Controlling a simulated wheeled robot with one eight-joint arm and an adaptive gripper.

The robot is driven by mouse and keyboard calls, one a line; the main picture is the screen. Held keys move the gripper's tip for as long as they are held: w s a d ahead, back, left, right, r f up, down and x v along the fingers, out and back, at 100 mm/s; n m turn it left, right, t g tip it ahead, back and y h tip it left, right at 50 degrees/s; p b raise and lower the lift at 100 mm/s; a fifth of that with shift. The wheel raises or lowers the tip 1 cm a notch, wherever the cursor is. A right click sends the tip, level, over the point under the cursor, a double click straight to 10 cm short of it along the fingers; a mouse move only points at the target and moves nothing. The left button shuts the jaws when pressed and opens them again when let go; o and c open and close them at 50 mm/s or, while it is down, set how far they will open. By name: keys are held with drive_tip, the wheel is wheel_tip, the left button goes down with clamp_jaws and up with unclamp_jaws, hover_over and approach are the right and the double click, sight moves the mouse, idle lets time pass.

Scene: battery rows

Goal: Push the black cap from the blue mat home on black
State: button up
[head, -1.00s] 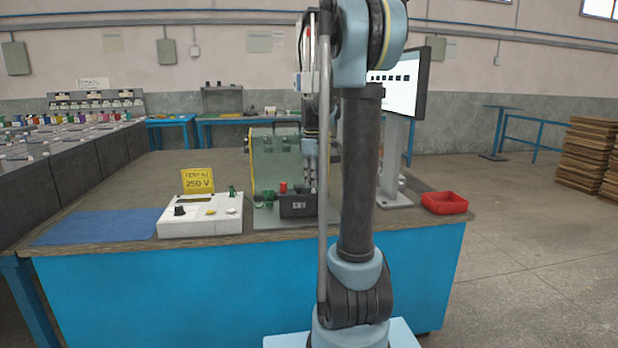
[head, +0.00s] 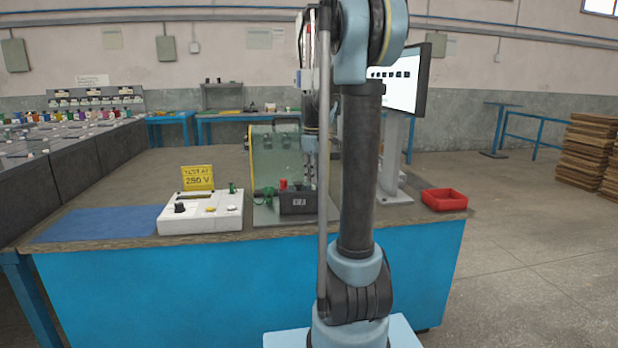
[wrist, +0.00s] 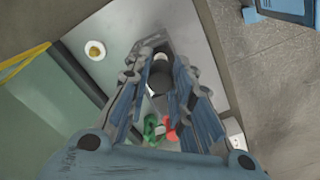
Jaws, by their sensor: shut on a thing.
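The black cap (wrist: 164,81) appears as a dark round shape between the fingers of my gripper (wrist: 162,62) in the wrist view. My gripper is shut on it. In the head view my gripper (head: 311,176) hangs over the black battery box (head: 298,204), partly hidden behind my arm, and the cap cannot be made out. A red cap (head: 283,184) stands on the box's left side; it also shows in the wrist view (wrist: 171,133). The black terminal is hidden, so I cannot tell whether the cap touches it. The blue mat (head: 98,226) looks empty.
A white tester (head: 201,217) with a yellow 250 V sign (head: 197,178) stands left of the box. A red tray (head: 444,199) and a monitor (head: 407,82) are on the right.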

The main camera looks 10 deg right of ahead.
drive_tip(key=shift+f, duration=1.4)
idle(2.2)
drive_tip(key=o, duration=0.8)
drive_tip(key=o, duration=0.5)
drive_tip(key=shift+r, duration=3.5)
